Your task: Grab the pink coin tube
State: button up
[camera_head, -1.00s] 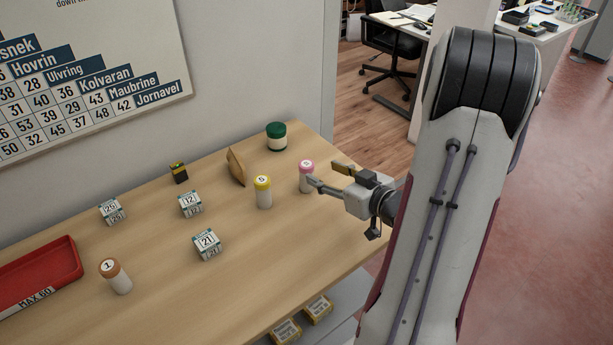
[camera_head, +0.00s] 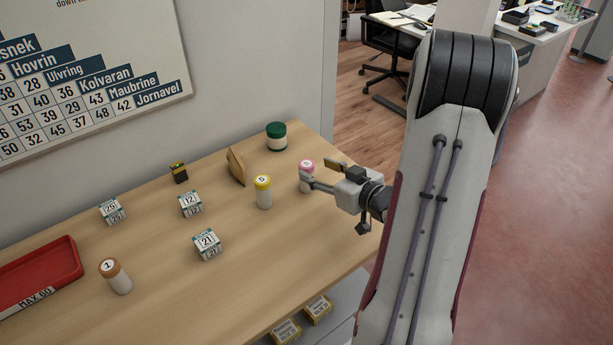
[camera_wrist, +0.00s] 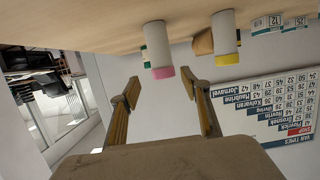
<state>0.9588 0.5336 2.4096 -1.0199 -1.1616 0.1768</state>
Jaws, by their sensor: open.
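The pink coin tube (camera_head: 306,165) stands upright near the right edge of the counter, a white tube with a pink cap. It also shows upside down in the wrist view (camera_wrist: 159,46), roughly centred between the fingers. My gripper (camera_head: 319,172) is open and empty at the tube's right side. In the head view its nearer finger crosses in front of the tube and hides part of it. In the wrist view my gripper (camera_wrist: 161,88) has its fingertips spread, with the pink cap just beyond them. I cannot tell if a finger touches the tube.
A yellow-capped tube (camera_head: 263,193) stands to the left of the pink one. A green-lidded jar (camera_head: 277,137) and a tan wedge-shaped thing (camera_head: 236,167) stand behind. Small numbered boxes (camera_head: 207,245), an orange-capped tube (camera_head: 117,277) and a red tray (camera_head: 38,268) lie further left.

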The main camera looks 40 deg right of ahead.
aim_at(311, 169)
jog(key=shift+a+x, duration=0.2)
jog(key=shift+x, duration=0.7)
jog(key=shift+a+x, duration=0.15)
jog(key=shift+x, duration=0.75)
jog(key=shift+w+f, duration=0.25)
jog(key=shift+w, duration=0.4)
grip_shut()
